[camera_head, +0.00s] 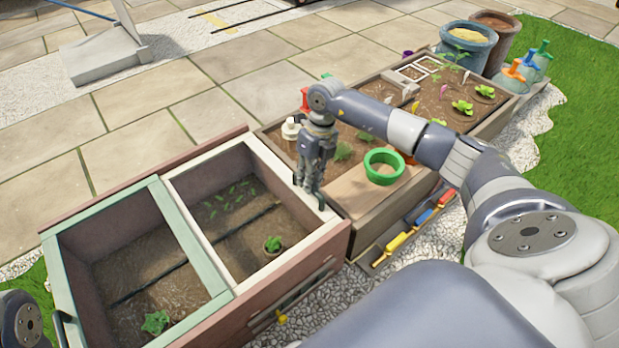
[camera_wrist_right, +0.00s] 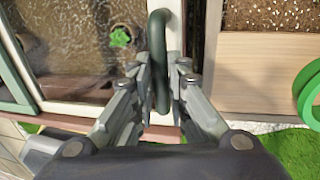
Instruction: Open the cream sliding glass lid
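The cream-framed glass lid (camera_head: 197,235) lies over the right half of the planter box, with soil and small plants under the glass. The cream frame also shows in the right wrist view (camera_wrist_right: 80,108). A dark green upright handle (camera_wrist_right: 158,50) stands on its right-hand rail. My right gripper (camera_head: 312,192) points down at that rail. In the wrist view its fingers (camera_wrist_right: 162,78) lie close on both sides of the handle, closed in around it. My left gripper is out of the head view; only part of my left arm shows at the lower left.
A green-framed lid (camera_head: 190,238) covers the left half of the box. Paving (camera_head: 140,105) lies behind.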

